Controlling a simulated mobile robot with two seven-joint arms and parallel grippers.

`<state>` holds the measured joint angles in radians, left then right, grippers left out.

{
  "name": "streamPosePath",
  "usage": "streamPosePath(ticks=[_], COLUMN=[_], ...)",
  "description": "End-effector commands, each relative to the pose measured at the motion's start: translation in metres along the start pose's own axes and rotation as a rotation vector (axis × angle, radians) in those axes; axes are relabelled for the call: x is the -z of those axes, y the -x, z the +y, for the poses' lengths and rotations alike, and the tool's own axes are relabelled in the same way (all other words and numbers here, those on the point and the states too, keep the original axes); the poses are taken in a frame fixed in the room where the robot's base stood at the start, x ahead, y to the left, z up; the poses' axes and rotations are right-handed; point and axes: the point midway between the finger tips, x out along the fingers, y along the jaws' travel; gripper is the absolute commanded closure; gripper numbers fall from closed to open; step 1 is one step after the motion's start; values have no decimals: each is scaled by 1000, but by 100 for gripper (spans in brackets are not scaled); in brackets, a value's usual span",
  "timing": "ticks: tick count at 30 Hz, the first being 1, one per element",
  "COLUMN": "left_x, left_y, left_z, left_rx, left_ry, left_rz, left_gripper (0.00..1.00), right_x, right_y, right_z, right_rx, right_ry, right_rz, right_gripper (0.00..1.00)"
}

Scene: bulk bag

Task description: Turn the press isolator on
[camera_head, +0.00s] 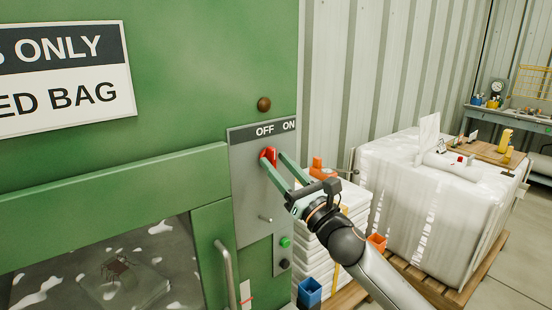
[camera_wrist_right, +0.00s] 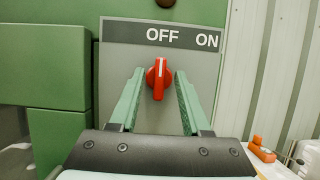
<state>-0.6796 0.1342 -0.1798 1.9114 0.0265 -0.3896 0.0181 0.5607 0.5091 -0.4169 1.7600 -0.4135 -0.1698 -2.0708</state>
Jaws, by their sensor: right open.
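The press isolator is a red rotary knob (camera_head: 272,153) on a grey panel (camera_head: 250,200) of the green press. In the right wrist view the knob (camera_wrist_right: 159,80) stands roughly upright, its white mark at the top under the word OFF. The word ON is up to the right. My right gripper (camera_head: 275,158) is open, its two green fingers reaching to either side of the knob. In the right wrist view, the fingers (camera_wrist_right: 161,82) appear apart from the knob, with small gaps. My left gripper is in neither view.
Below the knob are a small peg (camera_head: 265,218), a green button (camera_head: 285,242) and a grey door handle (camera_head: 225,270). Right of the press stand stacked white bags (camera_head: 312,265) with an orange item (camera_head: 322,169) on top, and a wrapped pallet load (camera_head: 410,210).

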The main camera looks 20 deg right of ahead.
Motion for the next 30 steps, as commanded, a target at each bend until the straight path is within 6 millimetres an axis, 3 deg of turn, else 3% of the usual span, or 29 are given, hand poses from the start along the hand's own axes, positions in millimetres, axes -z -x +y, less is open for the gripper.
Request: streamPosePath(ticks=[13, 25, 30], left_x=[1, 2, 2], left_y=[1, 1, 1], left_z=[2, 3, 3], left_rx=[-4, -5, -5], left_ry=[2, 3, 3], left_rz=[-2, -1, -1], left_gripper=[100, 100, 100], right_x=[0, 0, 0], right_y=[-10, -10, -10], right_z=[1, 0, 0], right_rx=[-1, -1, -1], right_ry=[0, 0, 0], right_rz=[0, 1, 1], right_gripper=[52, 98, 100])
